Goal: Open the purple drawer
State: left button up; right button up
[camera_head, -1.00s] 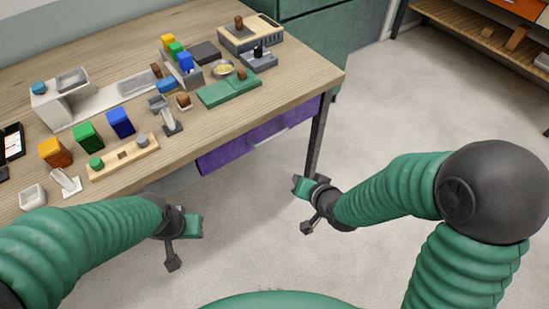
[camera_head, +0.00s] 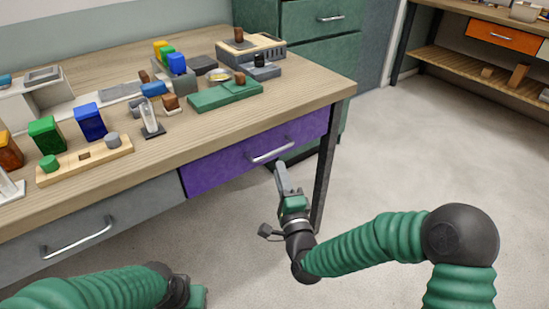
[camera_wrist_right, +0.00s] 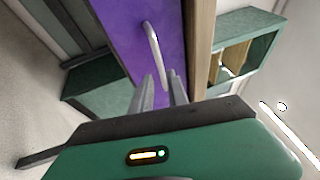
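The purple drawer (camera_head: 225,165) sits under the right part of the wooden table, its front flush and shut. Its silver bar handle (camera_head: 271,151) is on the front. My right gripper (camera_head: 281,178) is just below and in front of the handle, pointing up toward it. In the right wrist view the gripper's two fingers (camera_wrist_right: 162,88) are parted and empty, the handle (camera_wrist_right: 152,45) showing ahead and its near end lined up between them. Contact cannot be told. My left gripper (camera_head: 197,296) is low at the bottom edge, its fingers out of view.
A grey drawer (camera_head: 90,222) with a handle is left of the purple one. A dark table leg (camera_head: 326,170) stands close right of my right gripper. Blocks, a green board (camera_head: 225,95) and other items cover the tabletop (camera_head: 215,120). Open floor lies to the right.

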aim_at(274, 153)
jog(key=b+x, duration=0.1)
jog(key=x, duration=0.6)
jog(key=shift+a+f+b, duration=0.1)
jog(key=shift+b, duration=0.3)
jog(key=shift+w+r, duration=0.2)
jog(key=shift+w, duration=0.2)
grip_shut()
jog(key=shift+s+f, duration=0.1)
jog(key=shift+f, duration=0.1)
